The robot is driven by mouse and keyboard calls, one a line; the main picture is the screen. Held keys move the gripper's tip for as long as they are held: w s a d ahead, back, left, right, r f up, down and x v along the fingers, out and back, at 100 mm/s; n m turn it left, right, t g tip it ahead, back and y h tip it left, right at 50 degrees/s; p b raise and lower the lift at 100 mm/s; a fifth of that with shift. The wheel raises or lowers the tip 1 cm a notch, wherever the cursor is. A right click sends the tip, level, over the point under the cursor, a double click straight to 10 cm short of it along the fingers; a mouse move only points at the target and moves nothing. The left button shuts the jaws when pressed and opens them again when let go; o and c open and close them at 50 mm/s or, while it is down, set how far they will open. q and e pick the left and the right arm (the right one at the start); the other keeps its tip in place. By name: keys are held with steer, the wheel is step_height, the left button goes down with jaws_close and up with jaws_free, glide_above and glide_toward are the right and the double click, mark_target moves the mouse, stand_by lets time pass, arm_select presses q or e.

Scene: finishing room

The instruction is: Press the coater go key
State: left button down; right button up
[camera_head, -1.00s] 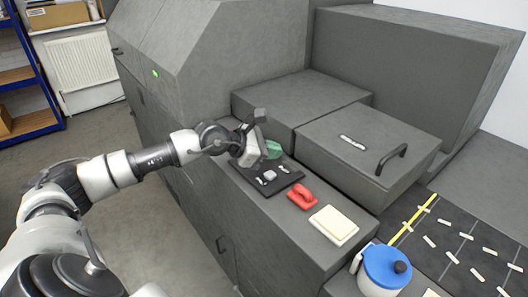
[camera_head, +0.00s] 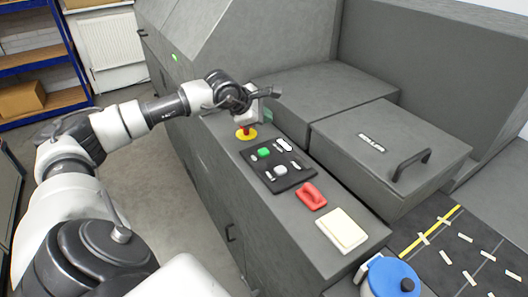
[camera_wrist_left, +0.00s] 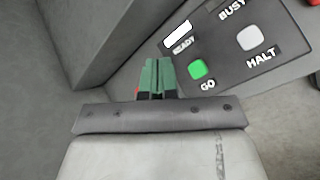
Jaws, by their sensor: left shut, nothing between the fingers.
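The green go key (camera_head: 264,152) sits on a black control panel (camera_head: 262,165) on the grey machine's ledge. In the left wrist view the go key (camera_wrist_left: 197,69) is labelled GO, just right of my fingertips. My left gripper (camera_head: 267,115) is shut and empty, beyond the panel and apart from the key in the head view. Its green fingers (camera_wrist_left: 157,75) show in the wrist view. A pale halt key (camera_wrist_left: 249,38) and a white READY lamp (camera_wrist_left: 178,36) share the panel. My right gripper is not in view.
A red stop button on a yellow base (camera_head: 246,134) stands close to my left gripper. A lidded grey box with a handle (camera_head: 411,164) stands to the right.

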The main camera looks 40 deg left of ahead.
mark_target(264, 152)
arm_select(q)
step_height(264, 152, down, 8)
steer(key=b, duration=0.5)
steer(key=shift+r, duration=0.1)
steer(key=shift+f, duration=0.3)
stand_by(1.5)
steer(key=shift+f+b, duration=0.35)
steer(key=shift+b, duration=0.5)
